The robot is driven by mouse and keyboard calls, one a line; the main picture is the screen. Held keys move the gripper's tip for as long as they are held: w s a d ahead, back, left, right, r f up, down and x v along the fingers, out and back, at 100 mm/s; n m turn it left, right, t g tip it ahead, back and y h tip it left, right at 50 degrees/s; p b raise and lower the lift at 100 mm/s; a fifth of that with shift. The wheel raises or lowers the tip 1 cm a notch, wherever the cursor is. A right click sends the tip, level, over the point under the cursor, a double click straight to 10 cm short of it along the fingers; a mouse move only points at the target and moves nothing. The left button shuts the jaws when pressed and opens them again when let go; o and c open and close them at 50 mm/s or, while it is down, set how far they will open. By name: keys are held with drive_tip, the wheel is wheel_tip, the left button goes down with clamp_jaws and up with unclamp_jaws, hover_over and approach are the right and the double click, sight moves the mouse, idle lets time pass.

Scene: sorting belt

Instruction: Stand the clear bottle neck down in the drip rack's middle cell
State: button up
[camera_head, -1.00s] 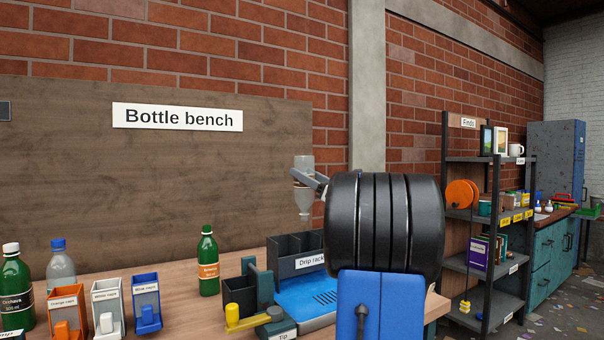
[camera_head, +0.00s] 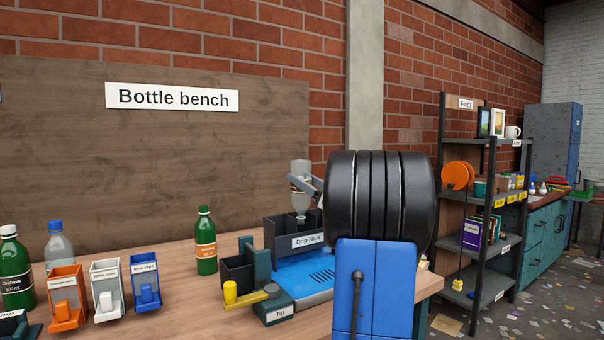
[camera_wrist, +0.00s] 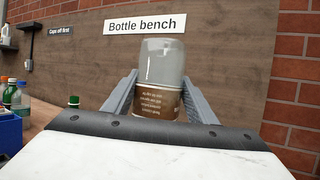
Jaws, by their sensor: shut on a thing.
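The clear bottle (camera_head: 301,190) is upside down, neck pointing down, over the drip rack (camera_head: 285,236). My gripper (camera_head: 306,186) is shut on it around its brown label. In the wrist view the bottle (camera_wrist: 162,62) stands between the two grey fingers of my gripper (camera_wrist: 158,100), base up and close to upright. The neck's lower end is at the rack's top edge; I cannot tell whether it has entered a cell, or which one. My own arm hides the rack's right part.
A green bottle (camera_head: 206,241) stands left of the rack. A blue drip tray (camera_head: 300,280) and a tip station with a yellow handle (camera_head: 246,297) are in front. Cap bins (camera_head: 105,287) and two more bottles stand at left. Bare bench lies between bins and tip station.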

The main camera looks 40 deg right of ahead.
sight(302, 214)
drive_tip(key=shift+f, duration=4.9)
drive_tip(key=o, duration=1.2)
drive_tip(key=s+d+f, duration=0.1)
drive_tip(key=s+d, duration=0.1)
drive_tip(key=s, duration=1.2)
drive_tip(key=shift+s+d, duration=0.3)
drive_tip(key=shift+f, duration=0.1)
